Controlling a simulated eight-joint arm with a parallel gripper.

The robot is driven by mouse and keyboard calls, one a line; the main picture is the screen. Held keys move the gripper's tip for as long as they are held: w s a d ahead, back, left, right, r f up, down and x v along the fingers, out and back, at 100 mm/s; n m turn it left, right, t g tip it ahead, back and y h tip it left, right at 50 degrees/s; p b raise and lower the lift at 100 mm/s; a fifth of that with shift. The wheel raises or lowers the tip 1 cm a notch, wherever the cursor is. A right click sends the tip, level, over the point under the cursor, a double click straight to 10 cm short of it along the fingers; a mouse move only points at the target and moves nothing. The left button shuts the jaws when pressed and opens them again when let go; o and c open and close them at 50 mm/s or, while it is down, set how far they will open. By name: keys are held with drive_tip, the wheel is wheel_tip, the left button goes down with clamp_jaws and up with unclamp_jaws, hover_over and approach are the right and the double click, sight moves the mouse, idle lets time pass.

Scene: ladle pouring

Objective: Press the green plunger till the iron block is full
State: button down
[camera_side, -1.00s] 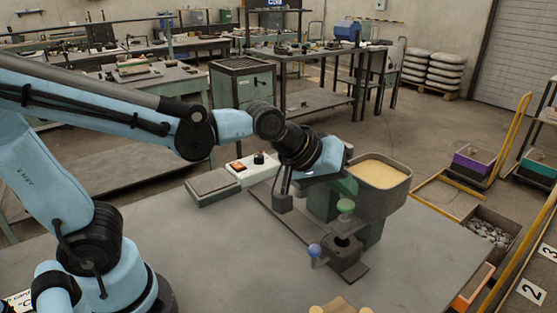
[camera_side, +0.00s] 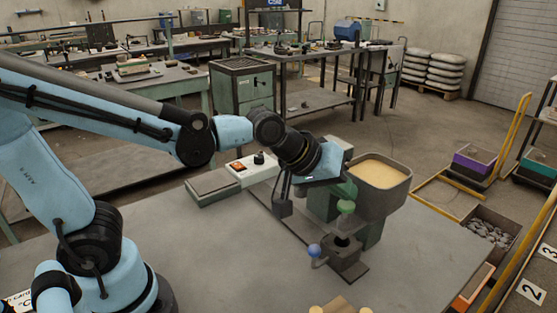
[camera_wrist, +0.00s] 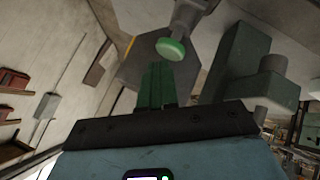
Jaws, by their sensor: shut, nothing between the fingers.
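The green plunger (camera_side: 346,207) stands above the dark iron block (camera_side: 347,254) in the side view. Its round green cap (camera_wrist: 170,49) also shows in the wrist view. My gripper (camera_side: 349,190) has shut green fingers just above the plunger's cap in the side view. In the wrist view my gripper (camera_wrist: 158,66) is shut and empty, its tips pointing at the cap. I cannot tell whether they touch it. The hopper (camera_side: 404,197) of tan sand stands behind. How full the block is cannot be seen.
A blue ball handle (camera_side: 314,250) sticks out left of the block. A switch box (camera_side: 250,169) with an orange button and a flat grey-green box (camera_side: 213,187) lie behind left. The front left of the table (camera_side: 225,255) is clear.

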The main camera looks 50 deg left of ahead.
sight(341, 204)
drive_tip(key=shift+f, duration=0.95)
idle(0.8)
drive_tip(key=shift+r, duration=1.4)
drive_tip(key=shift+r, duration=2.5)
idle(0.5)
drive_tip(key=shift+r, duration=1.9)
drive_tip(key=shift+f, duration=0.1)
drive_tip(key=shift+f, duration=4.35)
